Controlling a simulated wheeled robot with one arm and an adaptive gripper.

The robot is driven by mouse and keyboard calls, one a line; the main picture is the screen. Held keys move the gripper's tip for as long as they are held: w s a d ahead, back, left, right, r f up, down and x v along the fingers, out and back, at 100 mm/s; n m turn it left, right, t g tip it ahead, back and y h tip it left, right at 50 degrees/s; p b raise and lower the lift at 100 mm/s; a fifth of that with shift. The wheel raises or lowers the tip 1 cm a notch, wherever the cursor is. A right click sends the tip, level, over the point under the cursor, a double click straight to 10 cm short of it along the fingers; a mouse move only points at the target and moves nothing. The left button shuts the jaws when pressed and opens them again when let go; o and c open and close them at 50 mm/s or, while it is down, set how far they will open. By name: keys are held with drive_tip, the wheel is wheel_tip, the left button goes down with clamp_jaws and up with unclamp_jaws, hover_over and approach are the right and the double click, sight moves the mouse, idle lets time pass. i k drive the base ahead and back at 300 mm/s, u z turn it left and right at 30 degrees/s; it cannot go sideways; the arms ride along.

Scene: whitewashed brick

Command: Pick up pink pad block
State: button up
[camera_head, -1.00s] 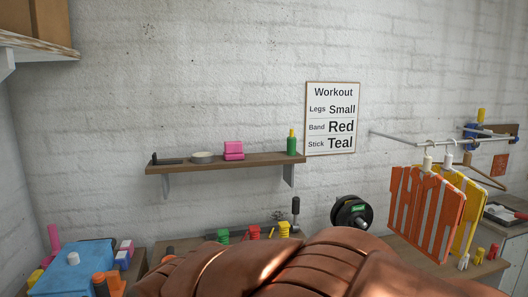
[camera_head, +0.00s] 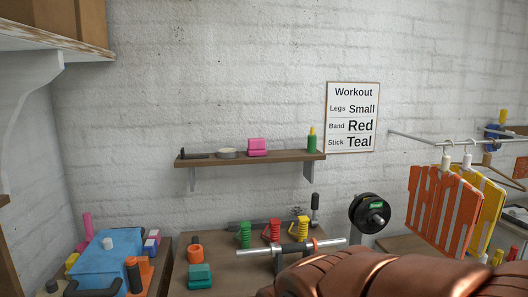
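The pink pad block (camera_head: 257,147) sits on the wall shelf (camera_head: 245,159), right of a grey tape roll and left of a green bottle with a yellow top. It looks like two stacked pink pieces, the upper one slightly tilted. Nothing touches it from above. My copper-coloured arm fills the lower right of the picture, but its gripper end is not visible.
A bench below the shelf holds a teal block (camera_head: 200,277), an orange ring piece (camera_head: 196,252), coloured springs and a metal bar. A blue box (camera_head: 103,264) stands at lower left. A black weight plate (camera_head: 370,213) and orange hangers (camera_head: 443,212) are on the right.

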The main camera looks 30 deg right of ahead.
sight(256, 146)
drive_tip(key=z, duration=0.65)
drive_tip(key=i, duration=0.45)
drive_tip(key=z, duration=3)
